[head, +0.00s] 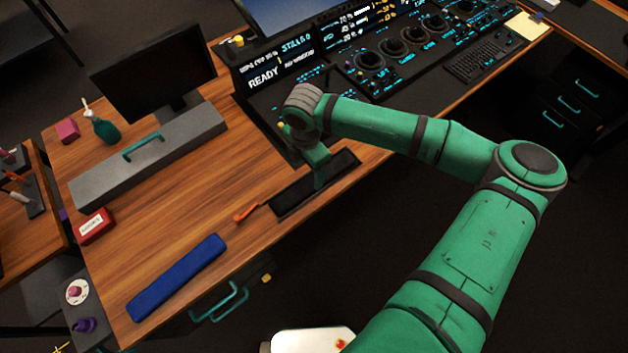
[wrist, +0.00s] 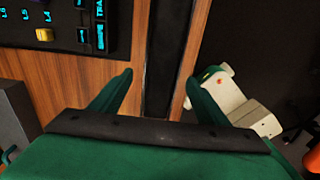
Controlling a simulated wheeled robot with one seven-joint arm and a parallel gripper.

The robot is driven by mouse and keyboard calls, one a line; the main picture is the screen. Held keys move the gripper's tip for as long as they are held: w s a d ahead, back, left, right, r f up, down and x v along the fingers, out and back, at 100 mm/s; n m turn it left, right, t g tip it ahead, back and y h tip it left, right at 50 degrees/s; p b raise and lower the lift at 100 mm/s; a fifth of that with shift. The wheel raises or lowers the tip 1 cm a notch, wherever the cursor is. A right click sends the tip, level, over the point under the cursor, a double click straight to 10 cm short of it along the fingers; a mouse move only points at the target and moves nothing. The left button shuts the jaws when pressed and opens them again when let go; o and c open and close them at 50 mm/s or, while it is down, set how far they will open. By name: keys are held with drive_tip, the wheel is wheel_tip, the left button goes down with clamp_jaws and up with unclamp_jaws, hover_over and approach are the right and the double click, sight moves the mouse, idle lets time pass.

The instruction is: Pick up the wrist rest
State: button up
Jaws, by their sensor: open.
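A long, low black bar, which looks like the wrist rest (head: 290,199), lies along the front edge of the wooden desk in the head view. It also shows as a dark strip (wrist: 164,50) in the wrist view, running between my fingers. My gripper (head: 319,183) is over the right half of the bar, pointing down. In the wrist view my gripper (wrist: 161,78) is open, with one finger on each side of the strip and nothing held. I cannot tell how far the fingertips are above it.
A blue bar (head: 178,276) of similar shape lies at the desk's front left. A small orange item (head: 245,211) lies just left of the black bar. The control panel (head: 385,60) stands behind, with a grey box (head: 150,155) and monitor (head: 155,75) at left. Bare wood separates them.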

sight(308, 184)
drive_tip(key=shift+s+d+f, duration=0.1)
drive_tip(key=shift+s+f, duration=0.05)
drive_tip(key=shift+f, duration=1.4)
drive_tip(key=shift+s+f, duration=0.15)
drive_tip(key=shift+f, duration=1.4)
drive_tip(key=c, duration=1.2)
